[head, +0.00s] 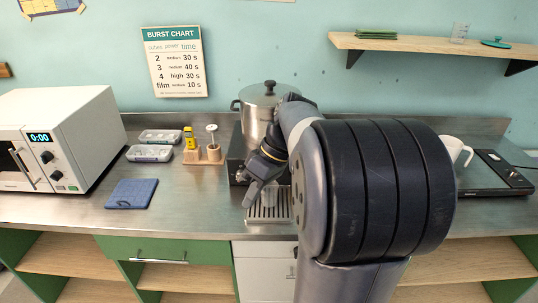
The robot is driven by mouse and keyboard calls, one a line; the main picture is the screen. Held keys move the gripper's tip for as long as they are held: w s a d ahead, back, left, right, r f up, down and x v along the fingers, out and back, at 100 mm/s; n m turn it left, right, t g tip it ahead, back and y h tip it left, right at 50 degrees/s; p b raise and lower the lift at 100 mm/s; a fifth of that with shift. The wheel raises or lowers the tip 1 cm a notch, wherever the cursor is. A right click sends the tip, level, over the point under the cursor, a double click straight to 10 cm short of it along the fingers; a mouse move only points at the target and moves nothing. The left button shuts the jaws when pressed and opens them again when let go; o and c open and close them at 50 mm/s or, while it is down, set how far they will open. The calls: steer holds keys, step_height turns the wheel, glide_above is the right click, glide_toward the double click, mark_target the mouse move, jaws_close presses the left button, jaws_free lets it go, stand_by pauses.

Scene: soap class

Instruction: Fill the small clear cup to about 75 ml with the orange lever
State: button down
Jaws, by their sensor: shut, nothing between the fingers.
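A steel pot-like tank (262,108) with a lid stands on a dark base at the back of the counter. A slotted drip tray (268,214) lies in front of it, and no cup shows on its visible part. My gripper (248,203) is shut and empty, pointing down and left over the tray's left end. My arm hides much of the tank's front, and I cannot make out an orange lever. A small clear cup (460,32) stands on the wall shelf at the upper right; it is the only clear cup I see.
A microwave (62,140) stands at left. A blue folded cloth (132,193), two clear-lidded boxes (160,136) and a wooden holder (203,155) lie between it and the tank. A white mug (455,150) and black hob (492,175) are at right. The shelf (400,42) overhangs there.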

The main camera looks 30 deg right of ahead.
steer(key=w+a+r+n+h+p, duration=0.1)
steer(key=a+r+n, duration=0.3)
steer(key=n, duration=0.5)
steer(key=w+a+r+n+h+p, duration=0.1)
steer(key=a+r+n+h+p, duration=0.3)
steer(key=r+n, duration=0.3)
steer(key=n, duration=0.3)
steer(key=shift+w+r+g+h+p, duration=0.25)
steer(key=shift+r+g+h+p, duration=0.05)
steer(key=shift+g+p, duration=0.1)
